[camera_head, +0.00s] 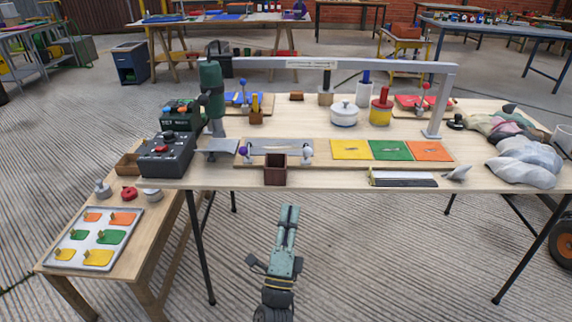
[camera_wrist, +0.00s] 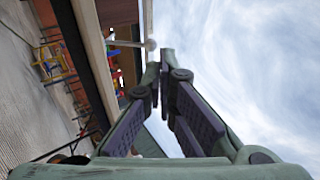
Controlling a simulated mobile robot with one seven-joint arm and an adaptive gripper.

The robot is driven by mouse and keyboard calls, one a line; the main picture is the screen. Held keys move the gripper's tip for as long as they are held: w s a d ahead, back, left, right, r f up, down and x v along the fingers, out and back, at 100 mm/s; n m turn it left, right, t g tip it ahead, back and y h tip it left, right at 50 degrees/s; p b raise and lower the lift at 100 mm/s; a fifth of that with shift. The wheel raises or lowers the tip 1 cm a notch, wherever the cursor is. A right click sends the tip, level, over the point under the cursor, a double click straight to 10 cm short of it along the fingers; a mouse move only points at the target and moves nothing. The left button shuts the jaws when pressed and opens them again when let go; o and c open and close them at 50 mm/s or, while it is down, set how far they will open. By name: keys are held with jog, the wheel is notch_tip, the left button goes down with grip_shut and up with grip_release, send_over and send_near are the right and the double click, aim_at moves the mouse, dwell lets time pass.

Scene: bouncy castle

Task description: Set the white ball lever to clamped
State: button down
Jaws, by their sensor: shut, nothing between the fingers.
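A grey metal fixture plate (camera_head: 275,146) lies near the front edge of the table. A lever with a white ball (camera_head: 308,150) stands at its right end, and a lever with a purple ball (camera_head: 243,150) at its left end. The set position of the white ball lever is too small to tell. My gripper (camera_head: 290,208) is in front of the table edge, apart from the levers, pointing toward the table. Its fingers are shut and empty in the wrist view (camera_wrist: 160,62). A pale ball on a light bar (camera_wrist: 150,44) shows just beyond the fingertips there.
A dark brown box (camera_head: 275,170) stands in front of the plate. Yellow, green and orange panels (camera_head: 390,151) lie to the right. A control box (camera_head: 166,155) and green drill-like machine (camera_head: 212,95) stand left. A grey frame (camera_head: 437,100) spans above. The floor before the table is clear.

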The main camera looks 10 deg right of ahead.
jog(key=shift+s+d+f+m+g+h, duration=0.3)
jog(key=shift+s+d+f, duration=0.1)
jog(key=shift+d+f, duration=0.35)
jog(key=p, duration=0.5)
send_near(307, 155)
jog(key=x, duration=0.6)
jog(key=shift+s, duration=0.1)
jog(key=shift+w+d+r, duration=0.2)
jog(key=shift+w, duration=0.2)
